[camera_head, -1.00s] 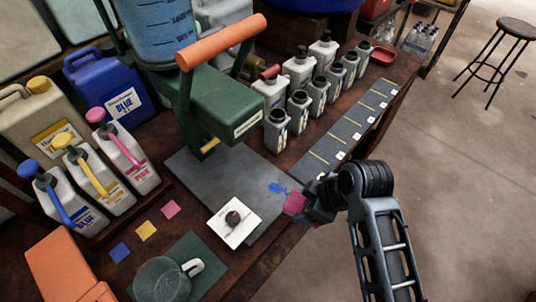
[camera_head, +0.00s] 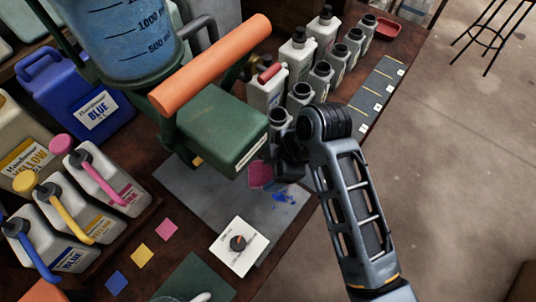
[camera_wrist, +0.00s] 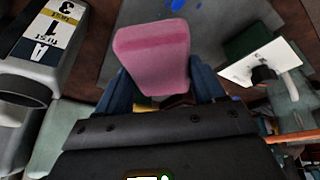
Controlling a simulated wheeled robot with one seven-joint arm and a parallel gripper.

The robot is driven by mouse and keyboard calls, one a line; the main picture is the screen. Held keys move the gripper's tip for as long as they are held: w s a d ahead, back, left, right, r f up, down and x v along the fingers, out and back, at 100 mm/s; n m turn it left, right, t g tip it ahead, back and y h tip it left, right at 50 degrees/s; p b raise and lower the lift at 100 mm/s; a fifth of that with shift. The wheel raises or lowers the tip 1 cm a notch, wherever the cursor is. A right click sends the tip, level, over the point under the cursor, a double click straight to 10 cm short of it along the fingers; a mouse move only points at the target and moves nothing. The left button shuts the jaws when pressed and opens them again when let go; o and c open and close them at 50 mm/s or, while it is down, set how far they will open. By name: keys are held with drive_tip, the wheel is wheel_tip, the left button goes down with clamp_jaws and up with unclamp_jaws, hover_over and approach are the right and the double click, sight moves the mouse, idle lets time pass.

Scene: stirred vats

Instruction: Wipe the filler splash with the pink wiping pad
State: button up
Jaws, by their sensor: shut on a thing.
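The pink wiping pad (camera_head: 260,174) is held in my gripper (camera_head: 280,170), at the front edge of the green filler machine (camera_head: 225,125). In the wrist view the pink pad (camera_wrist: 152,52) sits between the two blue-grey fingers of my gripper (camera_wrist: 158,85). The filler splash is a blue patch (camera_head: 284,197) on the grey base plate (camera_head: 195,195). It lies just below and right of the pad in the head view, apart from it. Part of the splash (camera_wrist: 176,4) shows at the top of the wrist view. Whether the pad touches the plate is unclear.
A white dial plate (camera_head: 239,247) lies on the near part of the base plate. Grey bottles (camera_head: 300,95) stand in rows behind my gripper. The filler's orange handle (camera_head: 210,65) is above left. Jugs (camera_head: 110,180) stand at left. A grey bottle (camera_wrist: 45,35) is close in the wrist view.

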sight(290, 206)
drive_tip(key=shift+f+b, duration=0.45)
drive_tip(key=shift+f, duration=0.7)
wheel_tip(290, 206, down, 4)
drive_tip(key=b, duration=0.3)
drive_tip(key=shift+r+b, duration=0.2)
drive_tip(key=shift+b, duration=0.2)
drive_tip(key=shift+f+b, duration=0.5)
drive_tip(key=shift+f, duration=0.4)
drive_tip(key=shift+s+d, duration=0.1)
drive_tip(key=shift+s+d+r+p, duration=0.15)
drive_tip(key=shift+s+d+p, duration=1)
drive_tip(key=shift+d, duration=0.2)
drive_tip(key=shift+s+d+f+p, duration=0.15)
drive_tip(key=shift+s+d+p, duration=0.35)
drive_tip(key=shift+s+d, duration=0.3)
drive_tip(key=shift+s+d+f+p, duration=0.15)
drive_tip(key=shift+s+d+p, duration=0.4)
drive_tip(key=shift+d, duration=0.45)
drive_tip(key=shift+r, duration=0.1)
